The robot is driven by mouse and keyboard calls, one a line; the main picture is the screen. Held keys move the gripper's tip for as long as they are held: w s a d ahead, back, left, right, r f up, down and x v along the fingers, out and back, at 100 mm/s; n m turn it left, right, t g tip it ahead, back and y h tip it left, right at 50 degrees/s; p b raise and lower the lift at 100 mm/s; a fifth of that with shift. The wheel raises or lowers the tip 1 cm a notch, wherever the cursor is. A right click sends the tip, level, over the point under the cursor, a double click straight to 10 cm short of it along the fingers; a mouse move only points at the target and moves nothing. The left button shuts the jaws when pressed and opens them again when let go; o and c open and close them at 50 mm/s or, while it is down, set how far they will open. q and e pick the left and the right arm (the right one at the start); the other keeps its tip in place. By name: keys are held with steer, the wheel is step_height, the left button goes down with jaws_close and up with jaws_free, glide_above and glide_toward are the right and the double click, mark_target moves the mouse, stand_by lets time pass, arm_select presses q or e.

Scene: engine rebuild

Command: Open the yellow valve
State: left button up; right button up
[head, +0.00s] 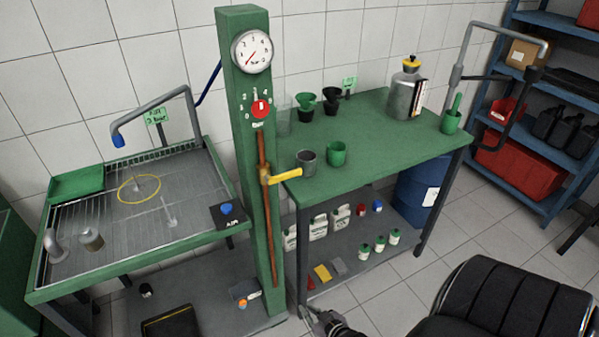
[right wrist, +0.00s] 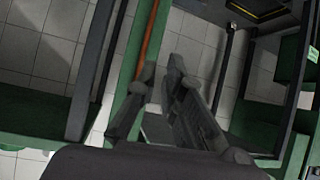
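The yellow valve (head: 283,176) is a lever on the copper pipe (head: 268,225) that runs down the front of the green post (head: 245,160). Its handle points sideways to the right. A round gauge (head: 252,51) and a red knob (head: 261,109) sit above it on the post. My right gripper (head: 314,317) is low at the bottom of the head view, below and apart from the valve. In the right wrist view its fingers (right wrist: 161,68) are apart with nothing between them. I cannot make out the valve there. My left gripper is out of view.
A green bench (head: 400,140) with cups stands right of the post, and bottles fill its lower shelf (head: 375,265). A wash tray (head: 120,235) stands left. Open floor (head: 400,295) lies between seat and bench.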

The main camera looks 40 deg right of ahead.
steer(key=w+d+r+t, duration=0.1)
steer(key=w+d+r, duration=0.1)
steer(key=r, duration=0.4)
steer(key=w+d+r+t+h, duration=0.1)
steer(key=w+d+r+t, duration=0.1)
steer(key=r, duration=0.5)
steer(key=w+d+r+m+t+h, duration=0.1)
steer(key=w+d+r+t, duration=0.1)
steer(key=r, duration=0.5)
steer(key=shift+b+x, duration=0.3)
steer(key=shift+x, duration=0.6)
jaws_close()
step_height(320, 180, up, 19)
steer(key=d+m+t+h, duration=0.1)
steer(key=d+t+h, duration=0.1)
steer(key=t, duration=0.3)
steer(key=shift+d+f, duration=0.1)
steer(key=shift+d, duration=0.05)
step_height(320, 180, up, 4)
steer(key=p, duration=0.3)
glide_above(300, 170)
steer(key=s+a, duration=0.2)
steer(key=shift+d+f, duration=0.15)
steer(key=shift+f, duration=2.3)
